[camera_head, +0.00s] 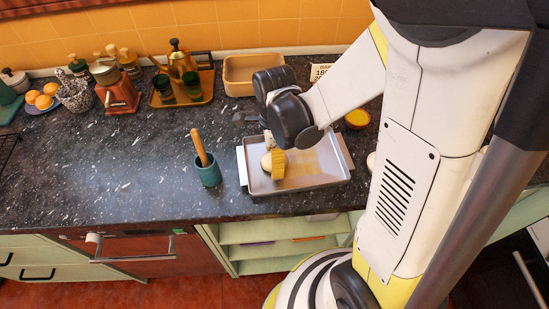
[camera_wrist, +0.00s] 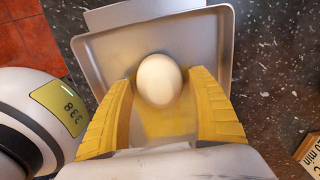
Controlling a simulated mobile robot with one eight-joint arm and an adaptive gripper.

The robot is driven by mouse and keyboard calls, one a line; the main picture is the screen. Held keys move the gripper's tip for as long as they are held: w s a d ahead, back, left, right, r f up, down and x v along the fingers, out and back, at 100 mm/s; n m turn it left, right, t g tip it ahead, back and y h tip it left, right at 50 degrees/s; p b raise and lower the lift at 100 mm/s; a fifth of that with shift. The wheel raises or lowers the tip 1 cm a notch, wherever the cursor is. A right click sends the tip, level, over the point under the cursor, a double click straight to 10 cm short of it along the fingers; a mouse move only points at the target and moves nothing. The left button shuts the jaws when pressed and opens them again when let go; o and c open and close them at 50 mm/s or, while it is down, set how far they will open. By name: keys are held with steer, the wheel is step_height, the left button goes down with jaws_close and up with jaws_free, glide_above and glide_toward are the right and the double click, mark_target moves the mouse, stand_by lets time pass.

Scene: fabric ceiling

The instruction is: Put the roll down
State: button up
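The roll (camera_wrist: 159,80) is a smooth, pale, rounded piece. In the wrist view it lies between and slightly beyond the tips of my gripper's two yellow fingers (camera_wrist: 160,76). A narrow gap shows on each side of it, so my gripper looks open around it. In the head view the roll (camera_head: 267,163) shows beside the yellow fingers of my gripper (camera_head: 278,163), over the left part of a grey metal tray (camera_head: 315,178). It appears to rest on the tray floor, but contact is hard to tell. The tray also shows in the wrist view (camera_wrist: 215,35).
A teal cup with a wooden handle (camera_head: 207,172) stands close left of the tray. A tan bin (camera_head: 240,78), a tea set on a wooden tray (camera_head: 185,98) and a red grinder (camera_head: 116,95) stand behind. The dark counter at left front is clear.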

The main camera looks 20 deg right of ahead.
steer(key=shift+r, duration=0.1)
steer(key=s+r+n+t+p, duration=0.2)
steer(key=r+n+t, duration=0.1)
steer(key=r+n, duration=0.7)
steer(key=s+r+n+t+p, duration=0.2)
steer(key=s+r+n+t, duration=0.1)
steer(key=r+n, duration=0.7)
step_height(320, 180, up, 2)
steer(key=shift+s+n+t+p, duration=0.3)
steer(key=shift+t+p, duration=0.1)
steer(key=shift+t, duration=0.2)
steer(key=shift+d, duration=0.15)
